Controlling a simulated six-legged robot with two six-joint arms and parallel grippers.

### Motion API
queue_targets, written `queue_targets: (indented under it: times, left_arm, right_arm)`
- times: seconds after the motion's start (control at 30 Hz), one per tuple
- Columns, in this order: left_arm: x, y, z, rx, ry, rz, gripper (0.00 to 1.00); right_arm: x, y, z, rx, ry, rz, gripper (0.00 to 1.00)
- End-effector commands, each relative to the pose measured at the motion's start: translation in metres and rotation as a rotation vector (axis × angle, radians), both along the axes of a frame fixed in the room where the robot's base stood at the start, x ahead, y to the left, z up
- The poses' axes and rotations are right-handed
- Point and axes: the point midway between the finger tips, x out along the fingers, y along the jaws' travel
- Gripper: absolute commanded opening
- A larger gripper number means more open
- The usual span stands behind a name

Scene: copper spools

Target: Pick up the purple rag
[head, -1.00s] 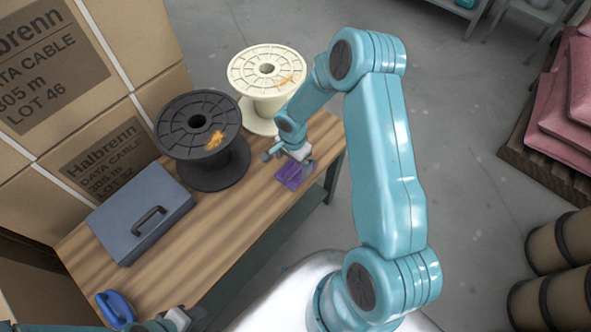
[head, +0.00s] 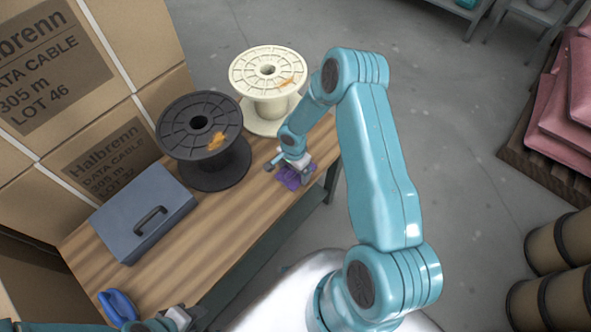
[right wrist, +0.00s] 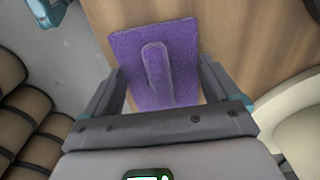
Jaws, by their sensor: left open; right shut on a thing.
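The purple rag (head: 291,180) lies at the right end of the wooden-topped bench (head: 215,218), near its edge. My right gripper (head: 290,167) is over it, shut on the rag, and hides part of it. In the right wrist view the rag (right wrist: 180,45) is a flat purple piece with a raised ridge (right wrist: 158,75) in its middle, between the fingers (right wrist: 163,90). I cannot tell whether it is clear of the bench. My left gripper (head: 182,316) is open at the bottom of the head view, by the bench's front edge.
A black spool (head: 205,170) and a cream spool (head: 255,110) stand just left of and behind the rag. A grey-blue case (head: 130,205) and a blue object (head: 118,305) are on the left of the bench. Cardboard boxes (head: 60,130) rise behind.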

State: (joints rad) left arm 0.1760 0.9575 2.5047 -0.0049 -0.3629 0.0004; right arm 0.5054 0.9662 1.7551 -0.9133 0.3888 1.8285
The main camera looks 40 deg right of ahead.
Motion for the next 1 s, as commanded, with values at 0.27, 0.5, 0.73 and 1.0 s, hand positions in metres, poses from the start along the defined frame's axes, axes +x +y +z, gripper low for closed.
queue_targets:
  times: [0.27, 0.5, 0.73, 1.0]
  left_arm:
    - [0.000, 0.000, 0.000, 0.000, 0.000, 0.000, 0.43]
    - [0.000, 0.000, -0.001, 0.000, 0.000, 0.000, 0.43]
    - [0.000, 0.000, -0.001, 0.000, 0.000, 0.000, 0.43]
    - [0.000, 0.000, -0.001, 0.000, 0.000, 0.000, 0.43]
  right_arm:
    - [0.001, 0.000, 0.019, -0.002, -0.004, 0.000, 0.60]
    - [0.002, -0.001, 0.087, -0.003, -0.007, -0.001, 0.60]
    - [0.001, 0.000, 0.155, -0.001, -0.006, 0.000, 0.60]
    - [0.000, 0.000, 0.195, -0.001, -0.002, 0.001, 0.60]
